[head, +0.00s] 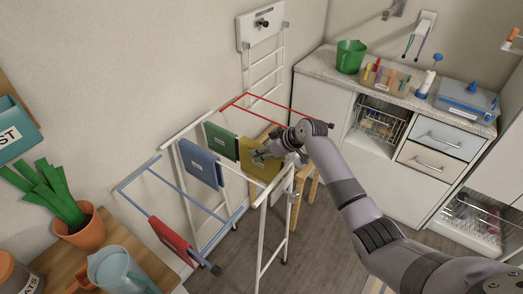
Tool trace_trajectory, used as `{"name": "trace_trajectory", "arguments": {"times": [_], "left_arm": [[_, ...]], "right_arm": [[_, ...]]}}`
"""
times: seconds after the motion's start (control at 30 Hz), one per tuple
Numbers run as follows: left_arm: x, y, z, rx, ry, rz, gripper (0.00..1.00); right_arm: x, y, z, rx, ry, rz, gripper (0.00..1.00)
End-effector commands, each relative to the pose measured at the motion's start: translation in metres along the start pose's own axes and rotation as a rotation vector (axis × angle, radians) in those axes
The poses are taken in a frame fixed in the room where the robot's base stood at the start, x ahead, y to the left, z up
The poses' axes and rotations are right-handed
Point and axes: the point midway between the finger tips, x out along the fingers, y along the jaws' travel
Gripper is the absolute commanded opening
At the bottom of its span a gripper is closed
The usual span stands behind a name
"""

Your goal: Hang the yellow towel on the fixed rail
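A white drying rack (264,232) stands at the middle, with a blue rail frame at its left and a red rail frame at its back. The yellow towel (262,170) is at the right end of the white top rail, beside the green towel (221,141) and the blue towel (201,163). My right gripper (261,154) is at the yellow towel's upper edge, with its fingers close against the cloth. I cannot tell whether the fingers grip it or whether the rail bears the towel. My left gripper is out of view.
A red towel (171,237) hangs on the blue rail frame (185,203). A wooden stool (311,184) stands behind the rack. A plant pot (84,229) and a blue jug (113,272) are at lower left. The counter (327,66) at the back right holds several items.

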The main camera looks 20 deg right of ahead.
Motion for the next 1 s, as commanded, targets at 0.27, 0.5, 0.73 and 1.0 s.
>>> {"name": "trace_trajectory", "arguments": {"times": [0.27,0.5,0.73,1.0], "left_arm": [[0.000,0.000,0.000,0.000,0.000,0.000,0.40],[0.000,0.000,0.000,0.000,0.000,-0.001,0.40],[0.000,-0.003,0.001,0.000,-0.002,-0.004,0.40],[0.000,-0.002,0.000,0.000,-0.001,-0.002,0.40]], "right_arm": [[0.000,0.000,0.000,0.000,0.000,0.000,0.48],[0.000,0.000,0.000,0.000,0.000,0.000,0.51],[-0.007,0.001,0.000,0.000,0.000,0.001,0.51],[-0.054,0.002,0.001,-0.002,0.000,0.004,0.51]]}}
